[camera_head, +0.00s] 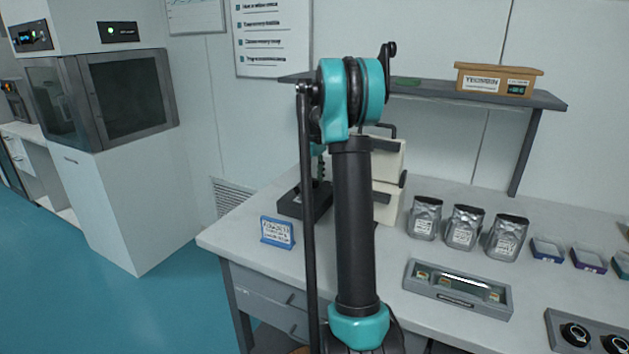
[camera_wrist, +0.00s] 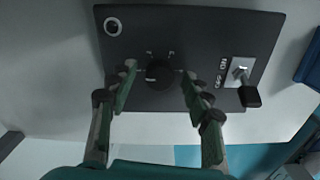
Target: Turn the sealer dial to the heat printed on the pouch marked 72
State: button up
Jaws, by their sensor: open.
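In the wrist view, a round black dial (camera_wrist: 160,74) stands near the middle of a dark panel (camera_wrist: 205,35), with short pale marks around its upper side. My gripper (camera_wrist: 158,71) is open, with one fingertip on each side of the dial and visible gaps; contact cannot be told. In the head view, a black box (camera_head: 291,208) is partly hidden behind my arm; it may carry this panel. Three silver pouches (camera_head: 425,218), (camera_head: 464,228), (camera_head: 507,238) stand upright in a row on the table. Their labels are too small to read.
The panel has a toggle switch (camera_wrist: 240,72) at right and a round fitting (camera_wrist: 112,27) at upper left. A blue-framed sign (camera_head: 277,232), a grey tray-like unit (camera_head: 457,300), a two-knob box (camera_head: 590,335) and cream boxes (camera_head: 387,206) stand on the table. A shelf (camera_head: 430,92) hangs above.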

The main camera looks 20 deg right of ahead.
jog(key=shift+f, duration=0.1)
jog(key=shift+c, duration=0.4)
grip_shut()
jog(key=shift+m, duration=0.4)
jog(key=m, duration=0.5)
jog(key=shift+m, duration=0.3)
jog(key=m, duration=0.5)
jog(key=shift+m, duration=0.3)
jog(key=shift+o, duration=0.4)
grip_release()
